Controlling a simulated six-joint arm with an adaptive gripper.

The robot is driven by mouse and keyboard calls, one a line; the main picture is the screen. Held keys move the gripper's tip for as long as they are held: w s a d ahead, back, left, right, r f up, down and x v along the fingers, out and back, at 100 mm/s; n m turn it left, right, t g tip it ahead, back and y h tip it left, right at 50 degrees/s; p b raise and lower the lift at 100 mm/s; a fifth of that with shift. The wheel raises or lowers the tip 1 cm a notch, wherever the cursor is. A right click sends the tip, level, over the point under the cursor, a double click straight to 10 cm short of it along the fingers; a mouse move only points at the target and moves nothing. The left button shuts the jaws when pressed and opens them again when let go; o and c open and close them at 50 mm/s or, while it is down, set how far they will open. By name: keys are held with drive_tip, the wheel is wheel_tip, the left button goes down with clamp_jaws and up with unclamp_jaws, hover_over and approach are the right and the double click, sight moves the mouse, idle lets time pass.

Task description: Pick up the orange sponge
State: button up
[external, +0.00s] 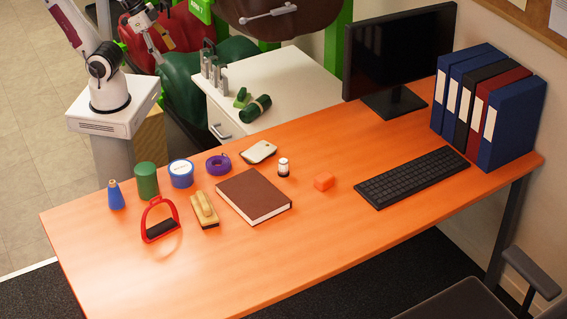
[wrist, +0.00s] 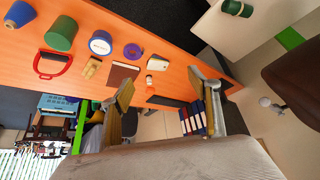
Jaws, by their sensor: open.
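The orange sponge (external: 323,181) is a small orange block lying on the orange desk (external: 330,235), between the small white jar and the keyboard in the external view. I cannot make it out clearly in the wrist view against the similar desk colour. My gripper (wrist: 160,88) is open and empty, its two fingers spread wide at the middle of the wrist view. It is well away from the sponge; in the external view my arm is at the top left, beyond the desk, partly cut off by the frame.
A white jar (external: 283,167), brown book (external: 253,195) and phone-like object (external: 258,152) lie left of the sponge. A keyboard (external: 411,176) lies right of it, with a monitor (external: 397,55) behind. A red stirrup (external: 160,220) and brush (external: 204,210) are farther left. The front desk area is clear.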

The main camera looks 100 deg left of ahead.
drive_tip(key=w+a+f+m+t, duration=0.2)
drive_tip(key=w+a, duration=0.1)
drive_tip(key=w, duration=1.5)
drive_tip(key=w+a+f+m+t, duration=0.1)
drive_tip(key=w+a+t, duration=0.15)
drive_tip(key=w, duration=1.55)
drive_tip(key=w+d+f+m+h, duration=0.1)
drive_tip(key=w+d+f+h, duration=0.1)
drive_tip(key=f, duration=0.6)
drive_tip(key=w+d+f+m+h, duration=0.2)
drive_tip(key=w+d+f+h, duration=0.1)
drive_tip(key=f, duration=0.5)
drive_tip(key=w+d+f+m+h, duration=0.1)
drive_tip(key=w+d+f+h, duration=0.2)
drive_tip(key=f, duration=0.5)
drive_tip(key=shift+t+x, duration=0.25)
drive_tip(key=shift+x, duration=1.1)
drive_tip(key=shift+d+f, duration=0.1)
drive_tip(key=shift+d, duration=0.15)
drive_tip(key=shift+x, duration=2.95)
drive_tip(key=shift+d, duration=0.15)
